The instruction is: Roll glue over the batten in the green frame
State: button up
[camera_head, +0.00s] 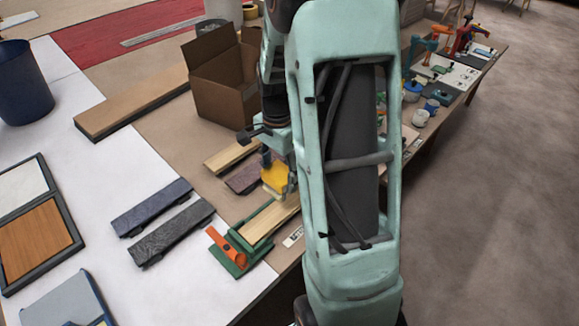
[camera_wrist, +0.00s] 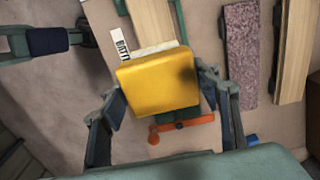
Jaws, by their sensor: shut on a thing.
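The green frame (camera_head: 236,262) lies on the bench with a pale wooden batten (camera_head: 262,222) in it. An orange clamp handle (camera_head: 222,241) sits at its near end. My gripper (camera_head: 274,165) is shut on a yellow glue roller (camera_head: 276,179), over the batten's far part. In the wrist view the roller (camera_wrist: 160,85) fills the space between my two fingers and hides much of the frame. I cannot tell whether the roller touches the batten. My arm hides part of the frame's right side.
A light wooden strip (camera_head: 230,157) and a purple strip (camera_head: 244,178) lie just behind the frame, near an open cardboard box (camera_head: 222,85). Two dark strips (camera_head: 172,231) lie to the left. A printed label (camera_head: 293,236) lies beside the frame.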

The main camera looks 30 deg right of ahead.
jog(key=s+a, duration=0.3)
jog(key=a, duration=0.7)
jog(key=shift+s+a, duration=0.2)
jog(key=shift+a, duration=0.1)
